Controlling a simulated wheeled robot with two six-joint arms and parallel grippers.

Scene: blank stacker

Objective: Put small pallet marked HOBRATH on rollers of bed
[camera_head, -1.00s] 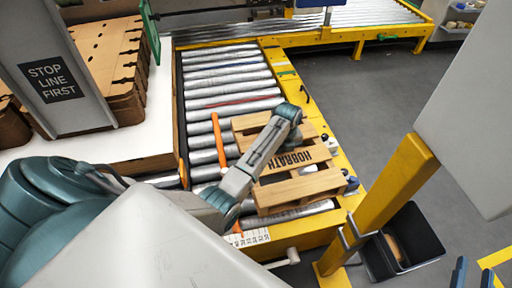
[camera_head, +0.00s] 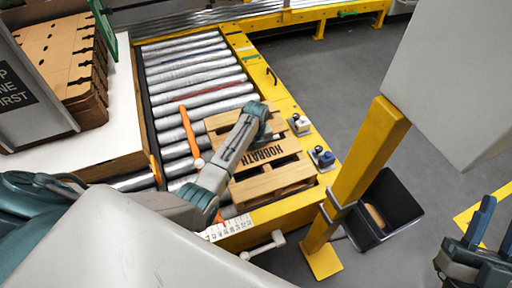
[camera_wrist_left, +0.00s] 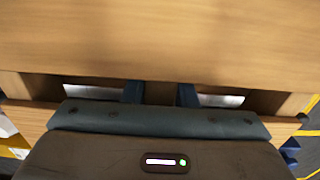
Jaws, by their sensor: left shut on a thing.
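The small wooden pallet marked HOBRATH (camera_head: 264,155) is over the near right end of the roller bed (camera_head: 197,66). Its lettering faces up, and its right side is close to the yellow side rail. I cannot tell whether it rests fully on the rollers. My left arm reaches across it from the left. In the left wrist view my left gripper (camera_wrist_left: 160,93) is shut on a wooden part of the pallet, with a blue finger on each side. The fingertips are hidden in the head view. My right gripper (camera_head: 490,222) is open and empty at the lower right, apart from the bed.
An orange bar (camera_head: 190,137) lies along the rollers left of the pallet. A yellow post (camera_head: 357,172) and a black bin (camera_head: 385,211) stand right of the bed. Small fittings (camera_head: 322,157) sit on the right rail. Brown stacked sheets (camera_head: 65,60) lie at the left.

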